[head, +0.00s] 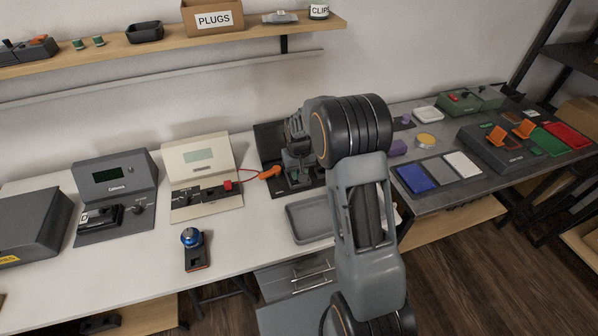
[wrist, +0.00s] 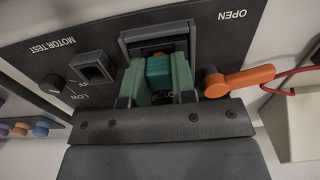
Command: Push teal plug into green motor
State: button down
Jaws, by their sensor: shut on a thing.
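The teal plug (wrist: 158,71) shows in the wrist view, held between the fingers of my gripper (wrist: 160,88) in front of the motor test panel's dark bay. Green surfaces (wrist: 182,76) flank the plug on both sides; I cannot tell clearly which belong to the green motor and which to the fingers. A bit of orange shows just beyond the plug. How deep the plug sits, and whether it touches the motor, is hidden. In the head view my gripper (head: 299,160) is over the dark test stand, and my arm covers part of it.
The dark motor test panel (wrist: 67,52) has a knob, a switch and an orange lever (wrist: 240,81) at right; a red cable runs beside it.

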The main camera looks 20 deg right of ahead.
jog(key=shift+f, duration=0.15)
jog(key=c, duration=0.6)
grip_release()
jog(key=shift+r, duration=0.35)
dwell(0.3)
jog(key=shift+r+p, duration=1.05)
jog(key=shift+r, duration=0.15)
jog(key=shift+r+p, duration=2.15)
jog(key=shift+r, duration=0.85)
